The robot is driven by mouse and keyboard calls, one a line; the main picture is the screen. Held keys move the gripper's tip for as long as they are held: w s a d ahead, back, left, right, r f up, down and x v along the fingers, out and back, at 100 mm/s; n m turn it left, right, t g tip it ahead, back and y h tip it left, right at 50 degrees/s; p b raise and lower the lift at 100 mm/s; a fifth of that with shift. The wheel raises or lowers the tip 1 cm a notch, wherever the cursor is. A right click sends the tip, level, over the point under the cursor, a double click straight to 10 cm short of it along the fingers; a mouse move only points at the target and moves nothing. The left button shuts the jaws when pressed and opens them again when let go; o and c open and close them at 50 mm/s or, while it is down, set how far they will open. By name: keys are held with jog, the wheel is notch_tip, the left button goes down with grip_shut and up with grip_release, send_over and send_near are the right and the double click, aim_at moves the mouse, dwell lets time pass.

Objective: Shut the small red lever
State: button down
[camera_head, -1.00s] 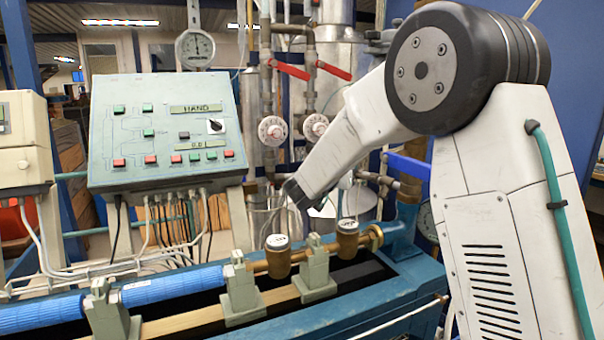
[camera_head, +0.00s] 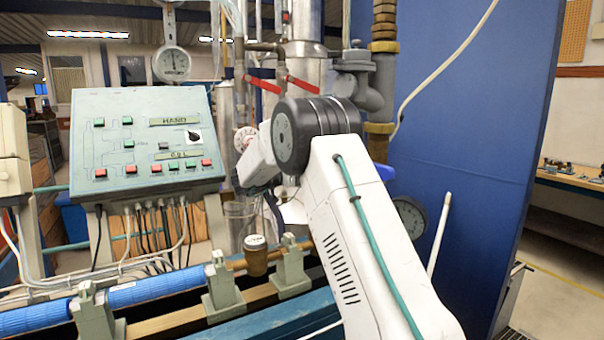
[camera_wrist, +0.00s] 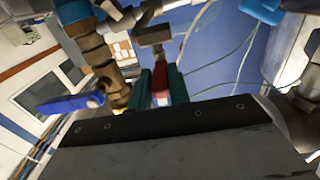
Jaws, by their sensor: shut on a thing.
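The small red lever (camera_wrist: 160,84) shows in the wrist view as a short red piece between the two green fingers of my gripper (camera_wrist: 161,93). My gripper is shut on it. A brown-grey metal fitting (camera_wrist: 154,36) is just above the lever in the picture. The fingers cover the lever's sides, so its full length and angle cannot be told. In the head view my arm hides both the gripper's fingertips and the small red lever.
A blue lever (camera_wrist: 70,103) on a brass pipe lies left of my gripper in the wrist view. Two longer red handles (camera_head: 263,84) (camera_head: 305,88) sit on pipes in the head view. The control panel (camera_head: 145,140) stands left, and a blue wall (camera_head: 465,130) right.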

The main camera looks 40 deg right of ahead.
jog(key=shift+r, duration=0.2)
jog(key=c, duration=1.3)
grip_release()
jog(key=shift+d, duration=0.1)
jog(key=shift+f, duration=0.1)
jog(key=a, duration=0.5)
jog(key=w+a, duration=0.1)
jog(key=a, duration=0.1)
jog(key=shift+w+a, duration=0.1)
jog(key=shift+a, duration=0.3)
